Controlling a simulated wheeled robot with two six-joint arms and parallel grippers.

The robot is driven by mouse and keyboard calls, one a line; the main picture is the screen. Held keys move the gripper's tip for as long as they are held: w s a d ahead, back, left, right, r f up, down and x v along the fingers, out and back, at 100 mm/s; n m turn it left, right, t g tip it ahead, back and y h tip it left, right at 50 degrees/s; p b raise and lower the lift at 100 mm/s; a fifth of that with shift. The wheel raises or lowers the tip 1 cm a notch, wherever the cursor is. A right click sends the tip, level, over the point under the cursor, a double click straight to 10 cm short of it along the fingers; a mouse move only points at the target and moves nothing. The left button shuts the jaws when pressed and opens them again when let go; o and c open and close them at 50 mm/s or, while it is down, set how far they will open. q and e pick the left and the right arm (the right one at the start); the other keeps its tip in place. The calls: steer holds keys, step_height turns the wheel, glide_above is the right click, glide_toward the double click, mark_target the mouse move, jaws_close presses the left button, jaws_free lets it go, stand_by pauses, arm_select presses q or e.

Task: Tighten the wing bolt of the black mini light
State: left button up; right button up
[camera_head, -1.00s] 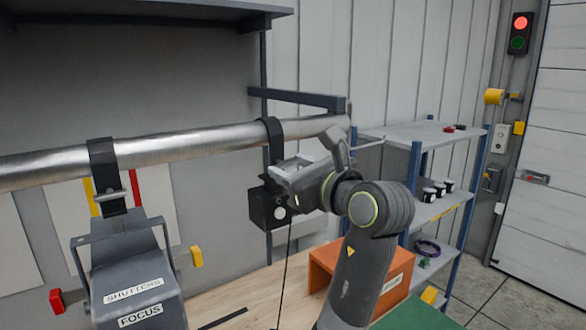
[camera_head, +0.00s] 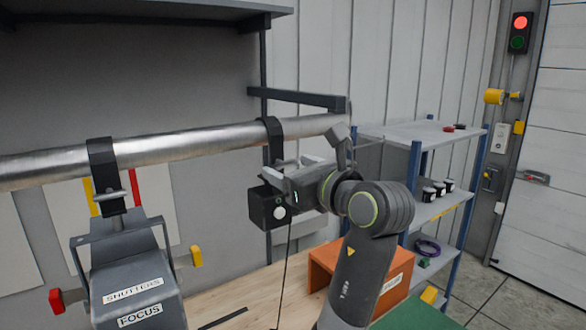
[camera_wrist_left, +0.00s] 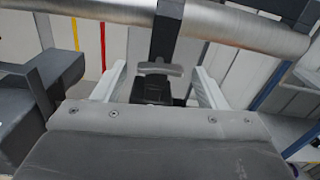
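The black mini light (camera_head: 262,207) hangs by a black clamp (camera_head: 274,140) from a horizontal metal pipe (camera_head: 200,143). A cable drops from it. In the left wrist view, the light (camera_wrist_left: 152,90) sits below the clamp strap (camera_wrist_left: 166,32). A grey winged bar, which looks like the wing bolt (camera_wrist_left: 160,68), crosses between them. My left gripper (camera_head: 291,184) is at the clamp's lower right side. In the left wrist view, its two pale fingers (camera_wrist_left: 160,88) are spread apart on either side of the bolt, with gaps visible. The head view hides the bolt behind the gripper. My right gripper is not in view.
A large grey light (camera_head: 135,270) labelled SHUTTERS and FOCUS hangs from the pipe at left. An orange box (camera_head: 322,262) stands on the wooden bench (camera_head: 235,293) below. A blue-post shelf (camera_head: 410,185) stands behind at right.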

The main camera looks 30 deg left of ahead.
arm_select(q)
steer(key=b+v, duration=1.4)
steer(key=v, duration=0.3)
steer(key=shift+d+b, duration=0.25)
steer(key=shift+b, duration=0.05)
stand_by(0.5)
